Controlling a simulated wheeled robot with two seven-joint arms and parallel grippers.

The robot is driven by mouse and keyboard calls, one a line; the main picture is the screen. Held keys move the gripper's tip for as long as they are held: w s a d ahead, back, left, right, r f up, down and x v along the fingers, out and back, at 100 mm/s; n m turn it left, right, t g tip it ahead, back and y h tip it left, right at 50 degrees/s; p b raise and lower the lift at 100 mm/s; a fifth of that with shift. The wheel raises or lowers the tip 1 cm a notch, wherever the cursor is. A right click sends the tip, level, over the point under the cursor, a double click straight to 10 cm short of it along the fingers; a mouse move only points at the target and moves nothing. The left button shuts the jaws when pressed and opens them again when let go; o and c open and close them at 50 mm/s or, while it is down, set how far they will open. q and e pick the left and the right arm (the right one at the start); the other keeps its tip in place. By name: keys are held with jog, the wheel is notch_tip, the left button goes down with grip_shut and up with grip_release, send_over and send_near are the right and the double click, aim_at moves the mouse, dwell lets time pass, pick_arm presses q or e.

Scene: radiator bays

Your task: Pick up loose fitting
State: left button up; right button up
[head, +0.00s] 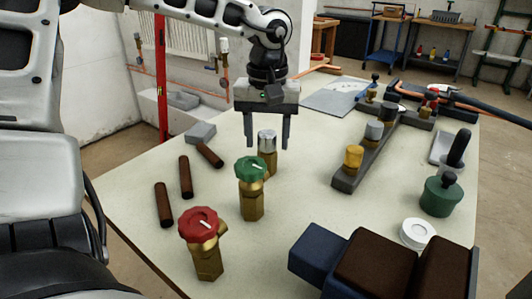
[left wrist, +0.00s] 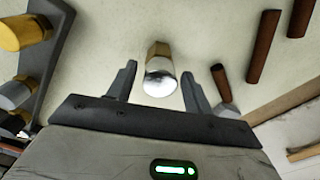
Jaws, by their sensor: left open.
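A brass fitting with a silver cap (head: 267,141) stands upright on the pale table, behind the green-knobbed valve (head: 251,188). My left gripper (head: 268,144) is open and points down, with its two fingers on either side of the silver cap in the head view. In the left wrist view the fitting (left wrist: 160,80) shows between the open fingers of the left gripper (left wrist: 159,72), with a gap on each side. I cannot tell exactly how far down the fingers reach. A red-knobbed brass valve (head: 203,243) stands nearer the front. My right gripper is not in view.
Several brown rods (head: 186,177) and a grey block (head: 200,133) lie left of the fitting. A dark rack (head: 345,181) with capped fittings stands to the right. A green container (head: 440,196), a white ring (head: 418,233) and brown-topped blocks (head: 375,263) are at the right front.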

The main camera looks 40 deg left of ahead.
pick_arm(q)
jog(key=c, duration=1)
jog(key=shift+r, duration=0.15)
jog(key=shift+r+p, duration=1.15)
jog(key=shift+r, duration=0.25)
jog(key=shift+r+p, duration=1.7)
jog(key=shift+r, duration=0.55)
